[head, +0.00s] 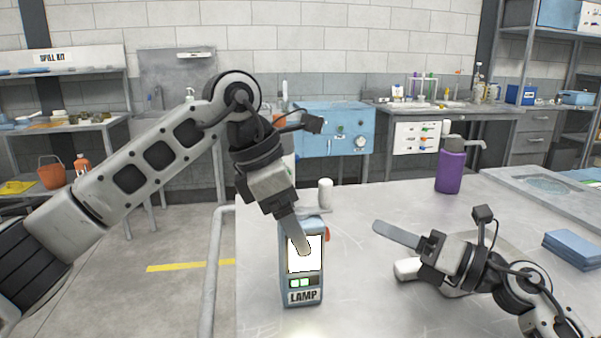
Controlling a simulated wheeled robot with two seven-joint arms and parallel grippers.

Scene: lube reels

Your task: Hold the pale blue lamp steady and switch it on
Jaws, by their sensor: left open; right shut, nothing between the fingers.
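The pale blue lamp (315,291) stands upright near the left edge of the table, with a LAMP label at its foot. Its front panel is bright white, and green squares show below it. My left gripper (303,248) comes down from above and is open; a finger overlaps the top and the white panel. I cannot tell whether it touches the lamp, and its other finger is hard to make out. My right gripper (380,229) is shut and empty, to the right of the lamp and apart from it, pointing left.
A purple pump bottle (450,170) stands at the back of the table (270,200). Blue folded cloths (572,249) lie at the right. A white object (407,269) lies below my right gripper.

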